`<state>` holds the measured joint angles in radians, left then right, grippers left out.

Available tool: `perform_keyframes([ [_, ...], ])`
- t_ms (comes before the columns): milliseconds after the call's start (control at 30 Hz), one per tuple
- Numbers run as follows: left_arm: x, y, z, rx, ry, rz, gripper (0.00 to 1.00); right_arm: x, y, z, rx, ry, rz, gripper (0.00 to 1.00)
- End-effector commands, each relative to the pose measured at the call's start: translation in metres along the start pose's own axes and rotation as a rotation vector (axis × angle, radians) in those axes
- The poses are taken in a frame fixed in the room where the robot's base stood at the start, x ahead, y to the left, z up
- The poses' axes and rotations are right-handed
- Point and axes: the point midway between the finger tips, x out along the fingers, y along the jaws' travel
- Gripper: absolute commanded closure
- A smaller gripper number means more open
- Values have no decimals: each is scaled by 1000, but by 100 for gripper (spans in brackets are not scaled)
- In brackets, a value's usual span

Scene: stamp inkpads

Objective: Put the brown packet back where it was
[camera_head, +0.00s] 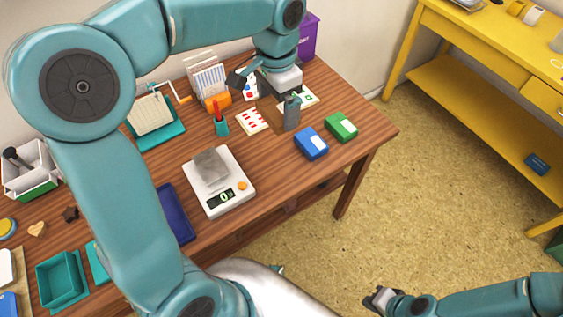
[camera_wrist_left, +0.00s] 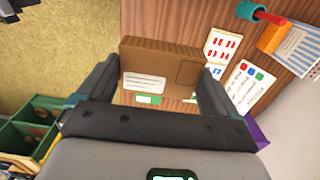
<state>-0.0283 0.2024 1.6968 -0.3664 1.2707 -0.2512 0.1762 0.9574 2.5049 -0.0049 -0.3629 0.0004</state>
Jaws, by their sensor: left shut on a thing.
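My left gripper (camera_head: 268,100) is shut on the brown packet (camera_wrist_left: 160,58). In the left wrist view the packet sits between the two fingers (camera_wrist_left: 155,90), with a white label on its face. In the head view only a brown part of the packet (camera_head: 268,116) shows between the fingers, at the back of the wooden table. I cannot tell whether it touches the table top. My right gripper (camera_head: 380,298) is low in the head view, over the floor and away from the table; its jaws are too small to read.
A red-marked card (camera_head: 253,121) lies left of the packet. A blue box (camera_head: 311,144) and a green box (camera_head: 341,127) lie to its right. A white scale (camera_head: 222,198) reading 0 stands nearer. A red-handled tool (camera_head: 220,122) and a purple box (camera_head: 308,36) are close by.

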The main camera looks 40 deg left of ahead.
Motion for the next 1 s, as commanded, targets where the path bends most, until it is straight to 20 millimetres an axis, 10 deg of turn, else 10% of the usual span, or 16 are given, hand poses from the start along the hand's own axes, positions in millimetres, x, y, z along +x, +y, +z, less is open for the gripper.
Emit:
perform_keyframes([
  [433,125,0,3,-1,-5,2,44,16,6,0,0,0,0,100],
  [1000,192,1,-1,-1,0,0,44,23,8,0,0,0,0,100],
])
